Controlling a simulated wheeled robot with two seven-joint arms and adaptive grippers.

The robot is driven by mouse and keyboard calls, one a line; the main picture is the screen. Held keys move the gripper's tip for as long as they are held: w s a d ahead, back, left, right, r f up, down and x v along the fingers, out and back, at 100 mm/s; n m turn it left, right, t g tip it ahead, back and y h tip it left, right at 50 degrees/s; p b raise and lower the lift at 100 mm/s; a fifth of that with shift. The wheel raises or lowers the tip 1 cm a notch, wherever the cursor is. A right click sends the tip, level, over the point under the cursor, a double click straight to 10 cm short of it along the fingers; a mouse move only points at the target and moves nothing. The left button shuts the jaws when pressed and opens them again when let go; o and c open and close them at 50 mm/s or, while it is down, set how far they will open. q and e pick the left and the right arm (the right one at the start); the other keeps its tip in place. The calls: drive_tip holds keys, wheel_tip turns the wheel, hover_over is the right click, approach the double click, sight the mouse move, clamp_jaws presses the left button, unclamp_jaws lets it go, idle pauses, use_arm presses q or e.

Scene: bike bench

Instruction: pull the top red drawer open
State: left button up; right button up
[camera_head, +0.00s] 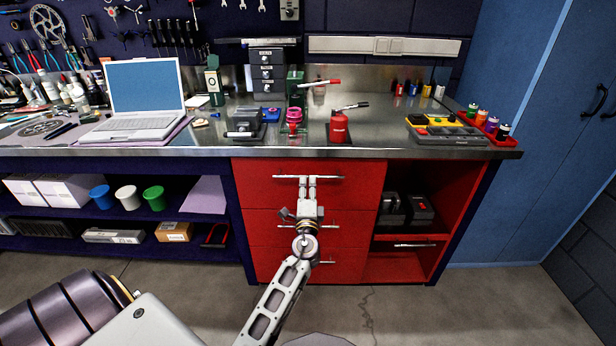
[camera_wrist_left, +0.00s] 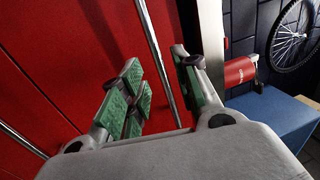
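The top red drawer (camera_head: 262,192) of the bench cabinet looks shut, its front level with the drawers below. Its thin metal bar handle (camera_head: 332,178) runs across its upper part. My left gripper (camera_head: 308,181) is at the middle of this handle. In the left wrist view, the green-padded fingers of the left gripper (camera_wrist_left: 163,90) stand apart. The handle bar (camera_wrist_left: 156,45) passes between them, with a gap visible on either side. The red drawer front (camera_wrist_left: 75,45) is close beyond the fingers. My right gripper is not in view.
Lower drawer handles (camera_head: 323,226) stick out beneath my left gripper. Open shelves flank the drawers. The floor (camera_head: 450,310) in front looks clear.

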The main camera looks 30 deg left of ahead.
sight(308, 177)
use_arm(q)
drive_tip(key=shift+x, duration=2.4)
drive_tip(key=shift+c, duration=0.4)
clamp_jaws()
